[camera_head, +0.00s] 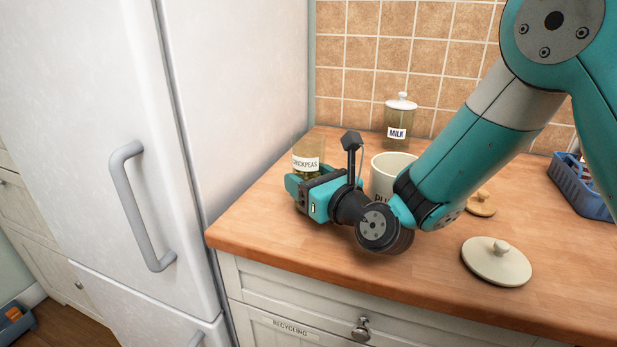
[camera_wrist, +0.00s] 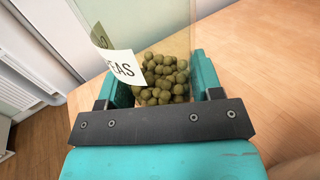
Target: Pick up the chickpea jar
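The chickpea jar (camera_head: 307,158) is clear glass with a white label reading CHICKPEAS. It stands upright at the back left of the wooden counter, by the fridge; its base is hidden behind my gripper. My gripper (camera_head: 306,186) reaches it low on its body. In the wrist view, the jar (camera_wrist: 160,35) lies between the two teal fingers of my gripper (camera_wrist: 163,80), with round chickpeas inside and part of the label at left. The fingers flank the glass closely on both sides. I cannot tell whether they press on it.
A milk jar (camera_head: 398,118) stands against the tiled wall. A lidless cream canister (camera_head: 391,168) is close behind my wrist. A cream lid (camera_head: 496,262), a small wooden lid (camera_head: 481,204) and a blue basket (camera_head: 583,187) are on the right. The fridge (camera_head: 240,100) borders the left.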

